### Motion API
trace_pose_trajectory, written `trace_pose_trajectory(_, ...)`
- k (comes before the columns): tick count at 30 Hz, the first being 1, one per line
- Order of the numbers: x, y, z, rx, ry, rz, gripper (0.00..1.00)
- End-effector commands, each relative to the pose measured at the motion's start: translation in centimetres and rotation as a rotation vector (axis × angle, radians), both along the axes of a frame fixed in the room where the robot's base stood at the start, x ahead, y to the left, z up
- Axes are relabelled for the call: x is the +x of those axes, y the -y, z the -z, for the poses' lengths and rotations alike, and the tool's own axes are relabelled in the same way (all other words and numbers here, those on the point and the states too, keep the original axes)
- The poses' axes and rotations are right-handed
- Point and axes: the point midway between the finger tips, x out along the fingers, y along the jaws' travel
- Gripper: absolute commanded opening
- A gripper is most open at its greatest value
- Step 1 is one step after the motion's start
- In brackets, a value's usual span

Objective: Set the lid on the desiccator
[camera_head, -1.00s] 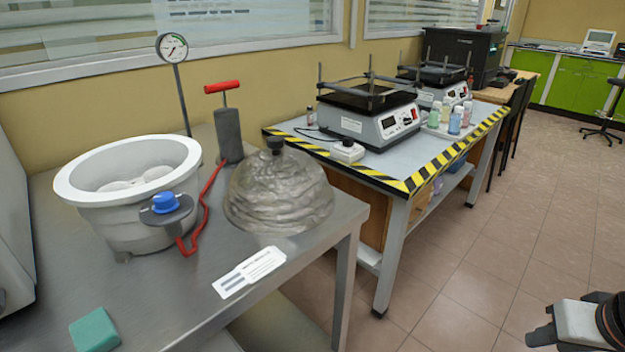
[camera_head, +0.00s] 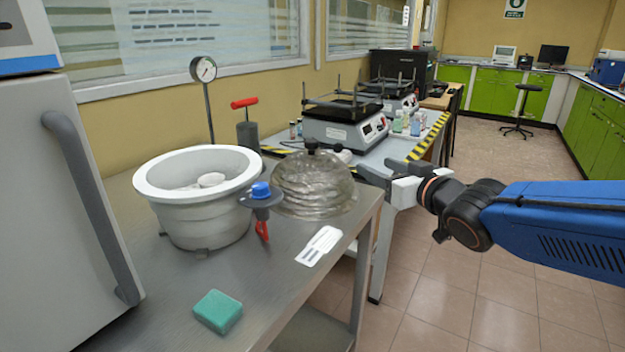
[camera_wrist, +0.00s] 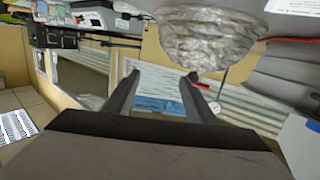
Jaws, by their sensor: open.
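The desiccator base (camera_head: 200,215) is a wide pale grey bowl with a thick white rim, open at the top, on the metal bench. The lid (camera_head: 312,185) is a clear, wavy dome with a dark knob (camera_head: 312,145); it stands on the bench right of the base, knob up. In the wrist view the lid (camera_wrist: 205,38) shows upside down near the top. My gripper (camera_head: 375,180) is at the lid's right, apart from it as far as I can tell. In the wrist view its fingers (camera_wrist: 160,98) are spread with nothing between them.
A blue-capped valve (camera_head: 261,195) is at the base's right side. A gauge (camera_head: 204,70) and a red-handled pump (camera_head: 246,125) stand behind. A label card (camera_head: 318,246) and green sponge (camera_head: 217,311) lie in front. A large grey appliance (camera_head: 65,200) stands left.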

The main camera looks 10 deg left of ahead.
Motion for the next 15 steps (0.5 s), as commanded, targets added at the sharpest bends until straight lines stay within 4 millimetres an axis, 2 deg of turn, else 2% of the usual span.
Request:
trace_pose_trajectory(1,-0.2,-2.1,-0.4,0.02,0.02,-0.051,0.51)
trace_pose_trajectory(4,-0.8,-5.0,-1.3,0.062,0.055,-0.13,0.51)
trace_pose_trajectory(9,-1.2,-7.3,-1.9,0.094,0.077,-0.19,0.51)
trace_pose_trajectory(15,0.5,-9.3,-1.9,0.096,0.077,-0.193,0.51)
